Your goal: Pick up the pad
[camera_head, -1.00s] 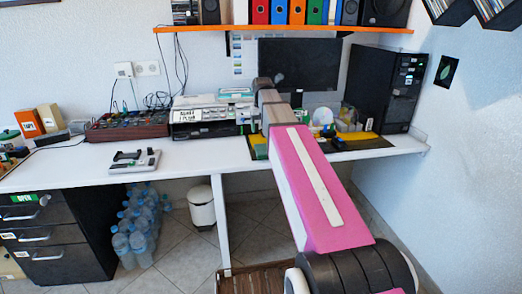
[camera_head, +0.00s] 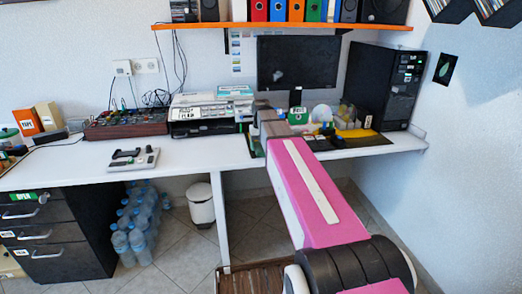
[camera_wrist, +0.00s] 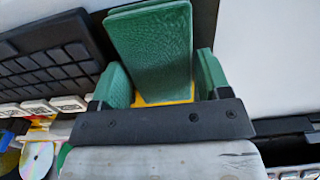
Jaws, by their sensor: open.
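A green textured block, which looks like the pad (camera_wrist: 150,38), fills the upper middle of the wrist view, with a yellow patch beneath it. My gripper (camera_wrist: 162,75) is open, with one green finger on each side of the block. A gap shows at the left finger; whether the right finger touches cannot be told. In the head view my arm reaches over the back right of the desk, and my fingers and the pad cannot be made out there.
A black keyboard (camera_wrist: 50,62) lies close left of my gripper, with a disc (camera_wrist: 38,160) at lower left. In the head view a monitor (camera_head: 298,62) and a black computer tower (camera_head: 382,85) stand behind. A labelled printer-like unit (camera_head: 205,112) stands left. Clear white desk (camera_head: 210,152) lies in front.

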